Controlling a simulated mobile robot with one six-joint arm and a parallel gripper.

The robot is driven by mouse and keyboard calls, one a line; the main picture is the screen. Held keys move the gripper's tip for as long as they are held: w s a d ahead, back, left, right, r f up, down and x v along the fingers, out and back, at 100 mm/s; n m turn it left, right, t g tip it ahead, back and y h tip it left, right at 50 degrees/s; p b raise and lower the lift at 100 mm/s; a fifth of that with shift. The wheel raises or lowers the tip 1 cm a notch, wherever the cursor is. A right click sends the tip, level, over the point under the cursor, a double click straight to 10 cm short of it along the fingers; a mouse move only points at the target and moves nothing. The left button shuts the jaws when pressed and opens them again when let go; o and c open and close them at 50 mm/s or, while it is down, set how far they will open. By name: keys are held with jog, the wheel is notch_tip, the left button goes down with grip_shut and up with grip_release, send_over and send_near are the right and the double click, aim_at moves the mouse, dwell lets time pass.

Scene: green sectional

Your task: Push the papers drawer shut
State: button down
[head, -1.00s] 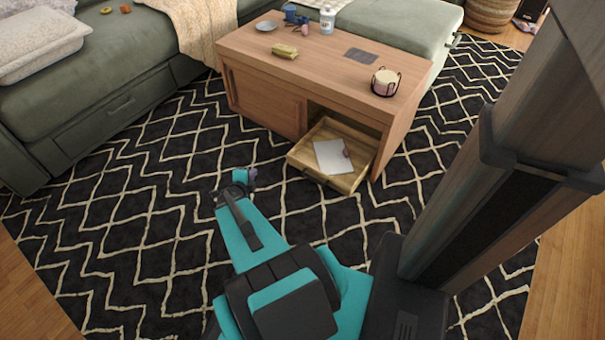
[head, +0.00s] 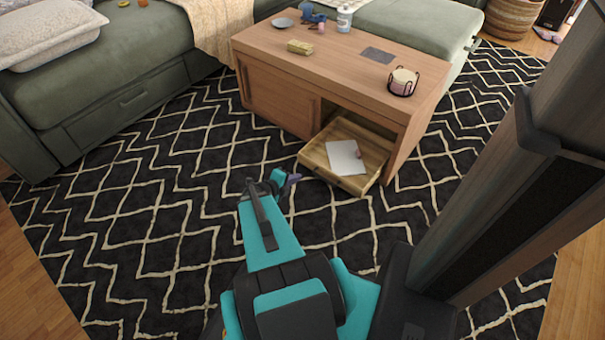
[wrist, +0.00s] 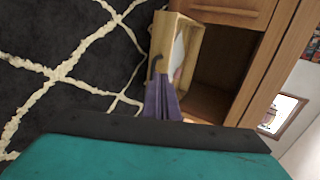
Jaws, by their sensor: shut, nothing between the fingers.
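The papers drawer (head: 319,161) is a light wooden drawer pulled out of the right part of the coffee table (head: 310,58). A white sheet of paper (head: 345,157) and a small pinkish item lie in it. My gripper (head: 292,180), with purple fingers, is shut and empty, just left of the drawer's front in the head view. In the wrist view, the gripper fingers (wrist: 161,100) point toward the drawer (wrist: 165,38), near its dark curved handle (wrist: 156,62). I cannot tell whether they touch it.
On the table top stand a candle in a wire holder (head: 403,81), a yellow-green block (head: 300,47), a bottle (head: 344,18) and a dish (head: 283,22). The green sofa (head: 120,75) is behind on the left. The patterned rug (head: 130,230) is clear on the left.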

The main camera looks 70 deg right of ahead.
jog(key=b, duration=0.4)
send_near(318, 166)
notch_tip(318, 166, down, 3)
jog(key=d, duration=0.2)
jog(key=s+d+b, duration=0.1)
jog(key=d, duration=0.1)
jog(key=shift+s+d+r, duration=0.15)
jog(key=shift+s+d, duration=0.1)
jog(key=shift+d, duration=0.3)
